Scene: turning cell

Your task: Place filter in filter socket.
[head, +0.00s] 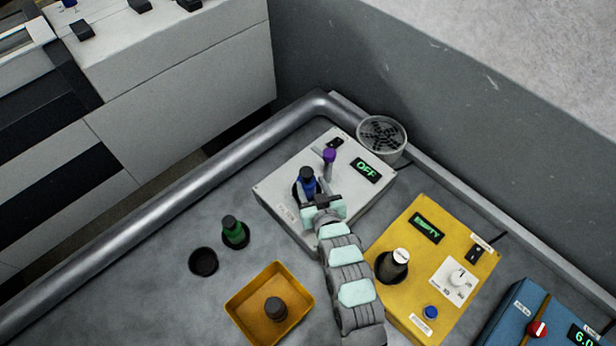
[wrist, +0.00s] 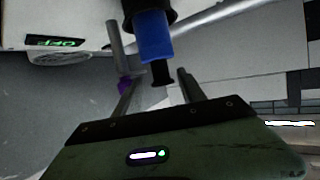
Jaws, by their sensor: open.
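A blue cylinder with a black cap (head: 307,181), apparently the filter, stands in a dark round socket (head: 296,193) on the white box with the "OFF" display. In the wrist view the blue cylinder (wrist: 154,38) has its narrow black end towards my gripper (wrist: 160,76). The fingers are open, one on each side of that end, with gaps visible. In the head view my gripper (head: 320,201) is right beside the blue cylinder and partly hides it. No readable label confirms which socket is the filter socket.
A purple-topped lever (head: 329,157) rises close behind my gripper. A yellow box (head: 408,240) reading "EMPTY" holds a dark, white-topped piece (head: 396,262). A green bottle (head: 235,232), a black cup (head: 203,262) and a yellow tray (head: 240,304) with a dark piece stand at left.

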